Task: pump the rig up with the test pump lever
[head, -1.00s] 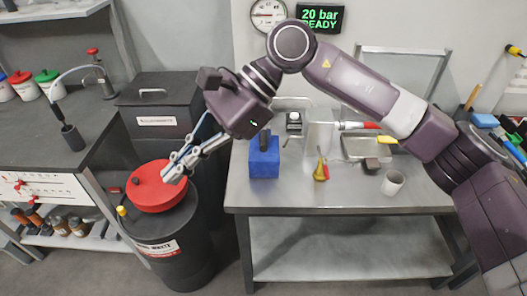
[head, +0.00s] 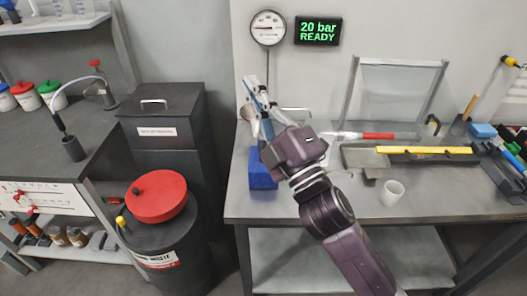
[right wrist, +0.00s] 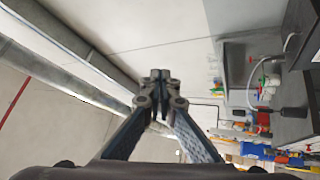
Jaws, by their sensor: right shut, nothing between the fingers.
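A round pressure gauge (head: 268,27) stands above the back left of the steel bench. Beside it, a wall display (head: 318,31) reads "20 bar READY" in green. A pale rod with a red handle (head: 378,136) lies across the back of the bench; I cannot tell whether it is the pump lever. My right gripper (head: 254,88) is shut and empty, raised in front of the wall below the gauge, its fingers pointing up. Its closed fingertips (right wrist: 160,76) also show in the right wrist view. My right arm hides part of the bench. My left gripper is not in view.
A blue block (head: 262,172) sits at the bench's left, partly behind my gripper. A white cup (head: 392,192) stands near the front edge. A yellow bar (head: 425,150) lies to the right. A red-lidded dark bin (head: 157,196) stands left. The bench's front right is clear.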

